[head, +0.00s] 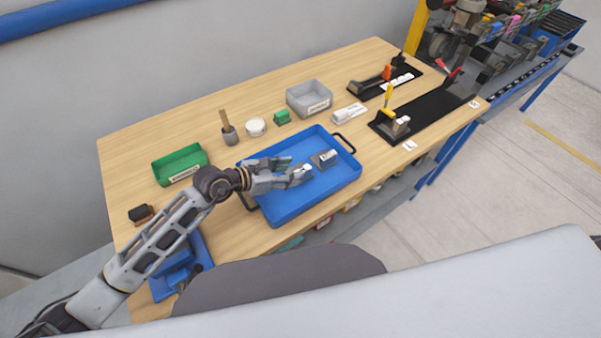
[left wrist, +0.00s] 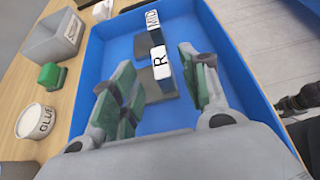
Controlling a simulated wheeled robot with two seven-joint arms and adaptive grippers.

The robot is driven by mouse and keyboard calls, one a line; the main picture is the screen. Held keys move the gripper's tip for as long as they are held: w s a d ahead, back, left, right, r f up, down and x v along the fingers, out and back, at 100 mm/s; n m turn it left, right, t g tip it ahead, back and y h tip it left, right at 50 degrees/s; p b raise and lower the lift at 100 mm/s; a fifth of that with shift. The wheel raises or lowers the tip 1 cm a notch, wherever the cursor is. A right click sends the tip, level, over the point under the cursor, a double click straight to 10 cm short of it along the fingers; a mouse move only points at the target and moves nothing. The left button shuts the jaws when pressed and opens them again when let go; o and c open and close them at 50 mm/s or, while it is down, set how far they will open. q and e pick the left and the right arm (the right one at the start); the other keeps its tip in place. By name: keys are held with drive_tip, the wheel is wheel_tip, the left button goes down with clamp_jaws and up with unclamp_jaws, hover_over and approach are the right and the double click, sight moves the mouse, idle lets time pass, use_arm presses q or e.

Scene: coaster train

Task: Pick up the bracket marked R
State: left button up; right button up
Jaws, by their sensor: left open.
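The bracket marked R (left wrist: 160,63) is grey with a white lettered face and stands in the blue tray (head: 335,183). In the left wrist view it sits between and just beyond the fingertips of my left gripper (left wrist: 160,82). My left gripper (head: 296,168) is open and low over the tray, with its fingers on either side of the bracket. In the head view the fingers partly hide that bracket. A second bracket (head: 325,157), with a label that seems to read MID (left wrist: 152,20), stands just beyond it. My right gripper is not in view.
A white glue tub (head: 256,127), a green block (head: 282,117) and a grey bin (head: 309,98) stand behind the tray. A green bin (head: 180,165) is at the left. Black fixtures with clamps (head: 430,112) are at the right. The tray's walls surround the brackets.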

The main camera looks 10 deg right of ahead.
sight(299, 170)
use_arm(q)
drive_tip(key=shift+p+x, duration=0.5)
drive_tip(key=shift+x, duration=1.7)
clamp_jaws()
drive_tip(key=shift+r, duration=0.1)
